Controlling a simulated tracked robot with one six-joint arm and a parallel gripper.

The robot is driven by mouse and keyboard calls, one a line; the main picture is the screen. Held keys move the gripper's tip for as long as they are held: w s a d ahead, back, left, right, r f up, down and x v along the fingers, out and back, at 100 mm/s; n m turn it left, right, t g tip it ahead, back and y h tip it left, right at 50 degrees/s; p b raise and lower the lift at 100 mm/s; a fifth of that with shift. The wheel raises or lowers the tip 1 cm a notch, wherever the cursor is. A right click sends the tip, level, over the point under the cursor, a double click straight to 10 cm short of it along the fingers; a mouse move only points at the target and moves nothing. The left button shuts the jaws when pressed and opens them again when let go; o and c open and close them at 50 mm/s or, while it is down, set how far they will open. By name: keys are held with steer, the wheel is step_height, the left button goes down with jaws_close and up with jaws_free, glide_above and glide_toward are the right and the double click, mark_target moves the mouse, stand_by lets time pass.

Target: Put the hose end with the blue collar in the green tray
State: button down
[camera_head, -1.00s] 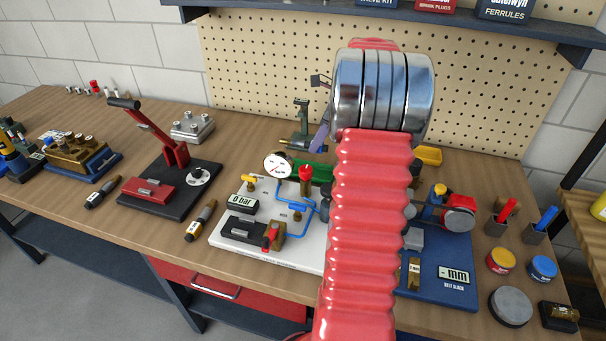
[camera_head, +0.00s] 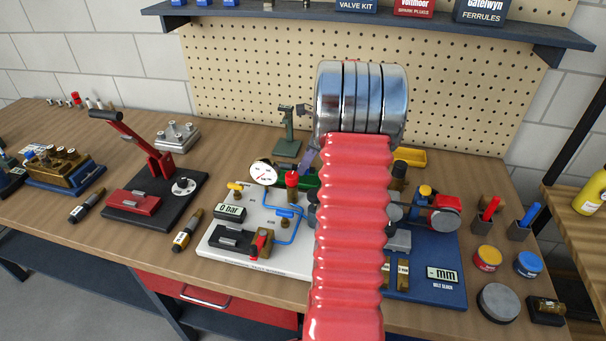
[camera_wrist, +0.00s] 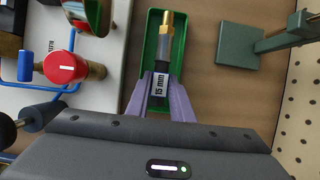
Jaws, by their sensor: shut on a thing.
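In the wrist view my gripper (camera_wrist: 164,92) has its two lavender fingers on either side of a dark hose end (camera_wrist: 166,66) with a brass tip and a white "15 mm" label. The green tray (camera_wrist: 149,48) lies around and beneath the hose end, which lines up with the tray's length. I cannot tell whether it touches the tray floor. In the head view the tray (camera_head: 314,179) is mostly hidden behind my red arm and the gauge. One finger of my gripper (camera_head: 307,160) shows above it.
The white panel with a gauge (camera_head: 264,173), red knob (camera_wrist: 67,68) and blue pipes borders the tray. A green stand (camera_head: 288,135) is close behind. Two other hose ends (camera_head: 86,206) (camera_head: 187,231) lie to the left. A blue belt-block board (camera_head: 430,290) is right.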

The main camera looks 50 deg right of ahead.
steer(key=shift+f, duration=1.75)
steer(key=shift+f, duration=0.1)
steer(key=c, duration=1.8)
jaws_free()
steer(key=shift+c, duration=0.2)
steer(key=v, duration=1.2)
